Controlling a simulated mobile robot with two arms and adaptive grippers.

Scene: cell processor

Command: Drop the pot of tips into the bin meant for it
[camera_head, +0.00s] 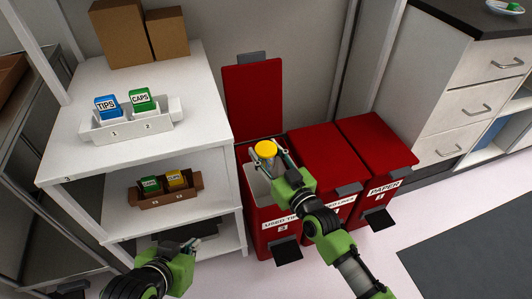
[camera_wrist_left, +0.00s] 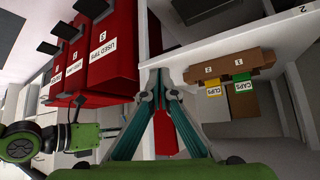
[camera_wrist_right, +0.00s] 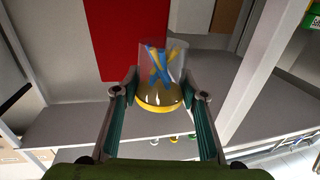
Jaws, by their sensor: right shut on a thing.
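The pot of tips is a clear pot with a yellow cap (camera_head: 265,148). In the right wrist view the pot (camera_wrist_right: 160,72) holds blue and yellow tips, its yellow end toward me. My right gripper (camera_wrist_right: 158,94) is shut on it, one finger on each side. In the head view my right gripper (camera_head: 267,155) holds it over the mouth of the left red bin (camera_head: 254,214), labelled used tips, whose lid (camera_head: 253,102) stands open. The bin's inside is partly hidden. My left gripper (camera_wrist_left: 160,84) is empty, fingertips together, low by the shelf unit.
A middle red bin (camera_head: 318,155) and a paper bin (camera_head: 374,140) stand to the right with lids down. The white shelf unit (camera_head: 95,172) on the left carries a white rack (camera_head: 130,127) with tips and caps boxes, and a brown rack (camera_head: 165,195) below. Open floor lies at right.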

